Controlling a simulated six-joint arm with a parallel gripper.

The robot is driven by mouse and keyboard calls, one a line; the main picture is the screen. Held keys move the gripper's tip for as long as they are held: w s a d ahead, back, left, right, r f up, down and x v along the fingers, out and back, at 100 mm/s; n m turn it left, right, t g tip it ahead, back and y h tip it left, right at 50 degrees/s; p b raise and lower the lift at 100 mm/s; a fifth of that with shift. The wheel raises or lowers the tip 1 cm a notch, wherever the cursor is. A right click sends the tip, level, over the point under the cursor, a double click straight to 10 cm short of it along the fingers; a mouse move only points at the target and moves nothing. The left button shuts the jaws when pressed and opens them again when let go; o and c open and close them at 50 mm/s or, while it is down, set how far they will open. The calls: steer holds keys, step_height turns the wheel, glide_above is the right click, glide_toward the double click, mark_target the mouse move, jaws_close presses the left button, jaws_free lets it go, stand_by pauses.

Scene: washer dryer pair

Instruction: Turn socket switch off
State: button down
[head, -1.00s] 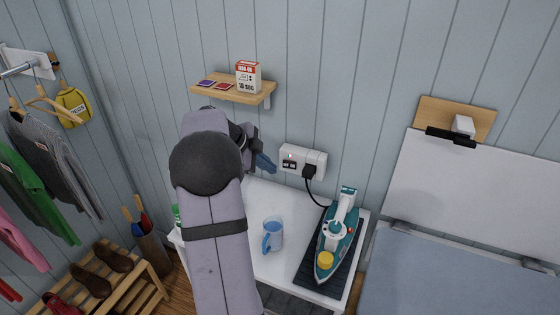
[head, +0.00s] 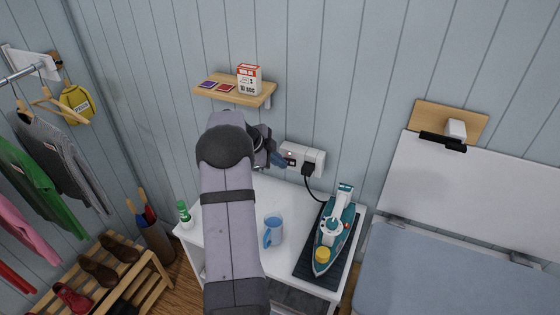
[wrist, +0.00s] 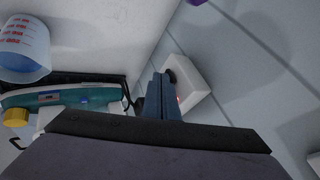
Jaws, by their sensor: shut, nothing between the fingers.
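The white double wall socket (head: 304,158) is on the panelled wall above the white table, with a black plug (head: 309,169) in its right half. A small red light (head: 290,153) shows near its left end. My gripper (head: 279,159) is shut and empty, with its blue fingertips at the socket's left end. In the wrist view the shut fingers (wrist: 164,97) overlap the socket (wrist: 195,85), and a red glow shows beside them. The fingers hide part of the socket face. I cannot tell whether they touch the switch.
A teal iron (head: 334,232) stands on a dark mat on the white table (head: 240,213), its cord running to the plug. A blue jug (head: 273,231) and a green-and-white bottle (head: 184,213) are there too. A wooden shelf (head: 238,97) holding a box is above.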

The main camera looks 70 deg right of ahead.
steer(key=shift+f, duration=0.1)
steer(key=shift+w+d+b, duration=0.1)
steer(key=shift+d+b, duration=0.15)
steer(key=shift+b, duration=0.95)
steer(key=shift+s+a+b, duration=0.25)
steer(key=shift+s+b, duration=0.45)
steer(key=shift+b, duration=0.1)
steer(key=shift+a+b, duration=0.25)
steer(key=shift+b, duration=0.1)
